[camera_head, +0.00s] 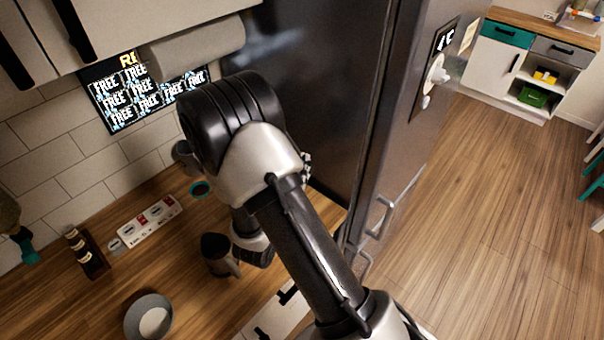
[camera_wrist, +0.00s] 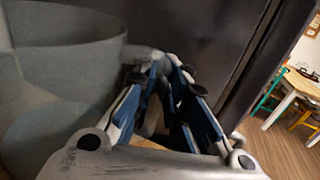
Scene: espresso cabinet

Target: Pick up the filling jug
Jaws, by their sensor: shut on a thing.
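In the head view my forearm covers part of the gripper.
A grey bowl (camera_head: 149,319) stands at the counter's front left. A bottle rack (camera_head: 86,252) and a white strip (camera_head: 146,222) lie left of the jug. The tall dark fridge (camera_head: 320,90) stands close behind my arm.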

